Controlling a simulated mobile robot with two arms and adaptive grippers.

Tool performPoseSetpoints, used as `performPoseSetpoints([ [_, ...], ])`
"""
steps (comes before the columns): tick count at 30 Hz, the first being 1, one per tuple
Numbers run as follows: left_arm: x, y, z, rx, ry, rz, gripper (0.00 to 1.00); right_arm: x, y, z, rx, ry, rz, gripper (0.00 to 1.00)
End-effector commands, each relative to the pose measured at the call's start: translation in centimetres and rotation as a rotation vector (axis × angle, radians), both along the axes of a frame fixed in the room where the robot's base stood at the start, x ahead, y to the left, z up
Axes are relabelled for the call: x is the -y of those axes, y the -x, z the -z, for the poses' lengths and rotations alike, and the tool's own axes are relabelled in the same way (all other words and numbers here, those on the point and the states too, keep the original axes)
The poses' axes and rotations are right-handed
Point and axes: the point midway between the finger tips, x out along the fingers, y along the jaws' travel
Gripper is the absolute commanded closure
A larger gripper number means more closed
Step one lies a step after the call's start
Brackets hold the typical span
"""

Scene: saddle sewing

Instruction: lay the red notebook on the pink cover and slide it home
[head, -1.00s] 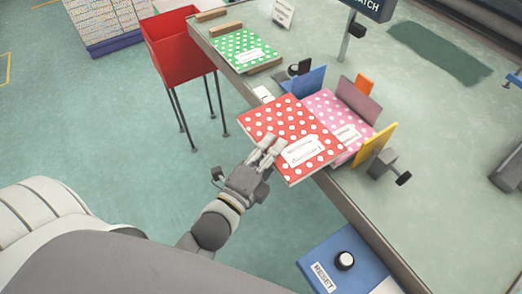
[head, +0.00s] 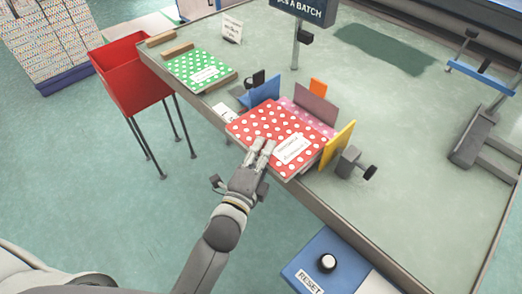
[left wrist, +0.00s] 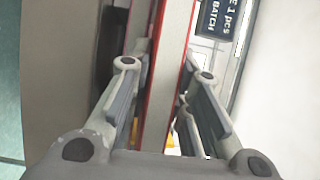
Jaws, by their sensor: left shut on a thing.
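The red notebook (head: 262,124) with white dots and a white label is in the head view at the near edge of the table. My left gripper (head: 262,150) is shut on its near edge. In the left wrist view the red notebook (left wrist: 165,75) stands edge-on between the two fingers. The pink cover (head: 308,118) with white dots shows only as a strip behind the red notebook, which overlaps most of it; I cannot tell whether they touch. Blue (head: 262,90), mauve (head: 317,104) and yellow (head: 339,146) plates stand around the cover. My right gripper is not in view.
A green dotted notebook (head: 198,70) lies to the left on the table, with a red bin (head: 130,75) on legs beside the table. A clamp with a dark knob (head: 369,173) sits right of the yellow plate. A blue RESET box (head: 325,245) is at front right. The table's right side is mostly clear.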

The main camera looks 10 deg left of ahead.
Motion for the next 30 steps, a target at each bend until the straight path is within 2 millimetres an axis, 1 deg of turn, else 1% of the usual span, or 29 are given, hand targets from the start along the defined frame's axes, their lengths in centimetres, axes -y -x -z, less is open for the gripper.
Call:
performPoseSetpoints([
  [16,0.00,0.00,-0.19,0.006,0.002,0.001,1.00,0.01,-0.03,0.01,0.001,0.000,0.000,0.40],
  [30,-0.01,0.00,0.28,0.005,0.003,0.001,1.00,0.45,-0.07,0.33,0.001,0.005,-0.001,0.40],
])
